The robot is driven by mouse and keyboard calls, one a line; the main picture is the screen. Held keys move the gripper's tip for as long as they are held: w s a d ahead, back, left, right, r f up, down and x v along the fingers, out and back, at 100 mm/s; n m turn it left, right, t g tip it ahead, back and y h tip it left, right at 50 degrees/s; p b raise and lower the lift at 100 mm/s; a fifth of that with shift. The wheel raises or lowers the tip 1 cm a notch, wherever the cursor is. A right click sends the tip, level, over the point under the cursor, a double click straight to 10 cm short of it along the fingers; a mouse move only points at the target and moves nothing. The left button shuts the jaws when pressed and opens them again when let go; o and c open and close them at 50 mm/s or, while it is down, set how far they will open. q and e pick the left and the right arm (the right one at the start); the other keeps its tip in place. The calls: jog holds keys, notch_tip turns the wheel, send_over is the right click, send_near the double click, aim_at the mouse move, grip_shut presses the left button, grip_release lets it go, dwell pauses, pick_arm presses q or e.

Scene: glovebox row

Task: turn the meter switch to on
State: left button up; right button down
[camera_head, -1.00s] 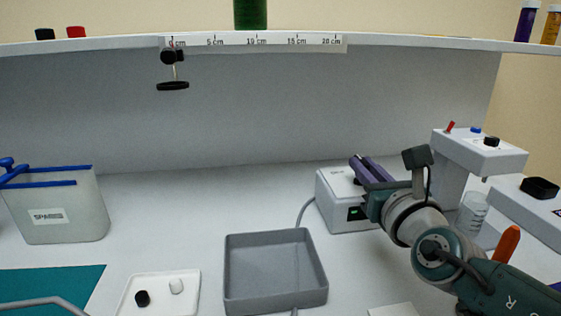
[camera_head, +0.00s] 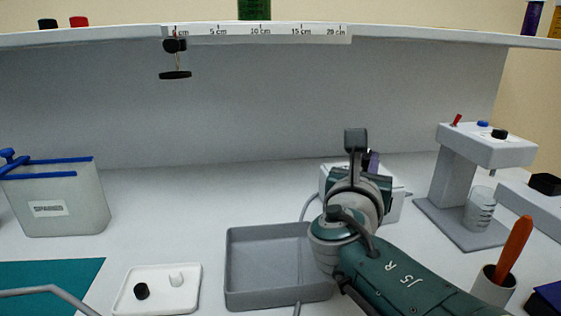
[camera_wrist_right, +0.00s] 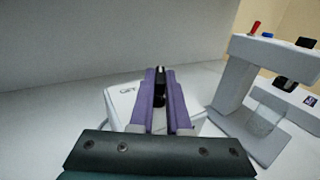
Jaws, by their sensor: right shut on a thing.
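The meter is a white box (camera_head: 394,206) on the bench, mostly hidden behind my right arm in the head view. It also shows in the right wrist view (camera_wrist_right: 122,106), with a small dark label, too blurred to read surely, left of the switch. The switch is a black knob (camera_wrist_right: 160,90) with a pale mark at its far end. My right gripper (camera_wrist_right: 160,76) has purple fingers, one on each side of the knob, and is shut on it. In the head view the right gripper (camera_head: 373,160) is largely hidden by its own wrist. My left gripper is out of view.
A grey tray (camera_head: 238,274) sits left of my right arm. A white stand (camera_head: 455,185) with a beaker (camera_head: 480,209) and a cup (camera_head: 493,287) with an orange-handled tool are at right. A spares bin (camera_head: 60,205) and small white dish (camera_head: 160,299) are at left.

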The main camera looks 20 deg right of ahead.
dwell(0.4)
jog(key=c, duration=0.9)
grip_release()
jog(key=p+v, duration=0.3)
jog(key=v, duration=0.7)
jog(key=shift+p, duration=0.3)
jog(key=shift+w, duration=0.1)
